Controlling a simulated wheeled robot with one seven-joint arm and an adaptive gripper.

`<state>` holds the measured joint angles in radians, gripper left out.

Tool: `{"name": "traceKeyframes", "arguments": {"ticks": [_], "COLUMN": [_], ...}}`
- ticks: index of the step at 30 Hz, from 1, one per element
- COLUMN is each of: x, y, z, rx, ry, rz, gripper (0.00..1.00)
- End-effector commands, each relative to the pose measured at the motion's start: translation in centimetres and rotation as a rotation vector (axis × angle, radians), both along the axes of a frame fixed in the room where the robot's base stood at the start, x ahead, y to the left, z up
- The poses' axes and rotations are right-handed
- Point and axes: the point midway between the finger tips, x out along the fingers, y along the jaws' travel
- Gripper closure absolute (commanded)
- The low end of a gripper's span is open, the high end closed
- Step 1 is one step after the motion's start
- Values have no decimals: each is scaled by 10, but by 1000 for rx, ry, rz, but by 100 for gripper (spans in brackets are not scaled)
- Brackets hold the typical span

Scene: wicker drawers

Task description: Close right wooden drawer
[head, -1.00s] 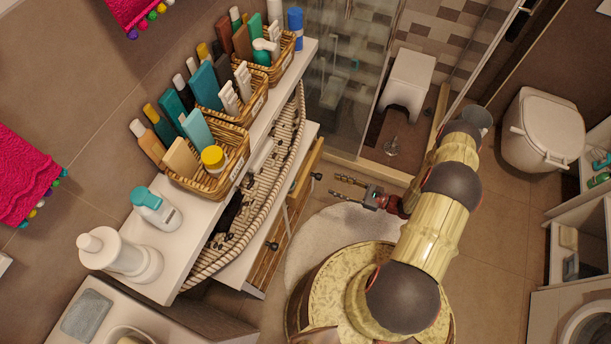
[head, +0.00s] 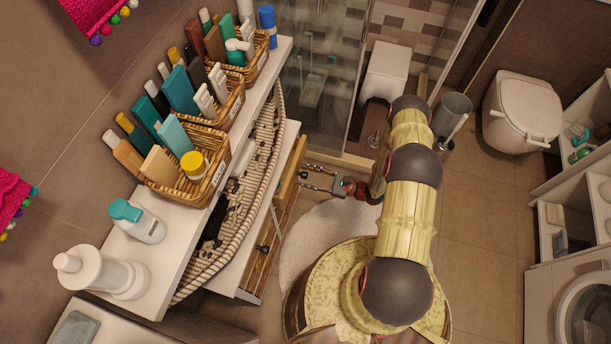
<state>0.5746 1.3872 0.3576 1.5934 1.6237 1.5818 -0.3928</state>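The right wooden drawer (head: 289,172) is the farther one in the low white cabinet. It stands partly pulled out, its front edge projecting past the other drawer (head: 267,262), which looks shut. A dark knob (head: 303,174) sits on its front. My gripper (head: 311,178) points left at this front, with its two thin fingers spread apart and nothing between them. The fingertips are very close to the knob; I cannot tell whether they touch it.
A white shelf (head: 185,228) with wicker baskets of bottles overhangs the cabinet. A striped basket (head: 225,240) stands beneath it. A round pale rug (head: 325,235) lies by my base. A glass shower screen (head: 315,75) stands behind the drawer, and a bin (head: 452,112) stands at the right.

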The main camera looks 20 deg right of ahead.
Motion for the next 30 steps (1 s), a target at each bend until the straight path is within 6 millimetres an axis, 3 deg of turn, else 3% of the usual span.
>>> {"name": "traceKeyframes", "arguments": {"ticks": [6,27,30], "x": [0,0,0], "y": [0,0,0], "z": [0,0,0], "rx": [0,0,0], "ry": [0,0,0], "rz": [0,0,0], "gripper": [60,100,100]}}
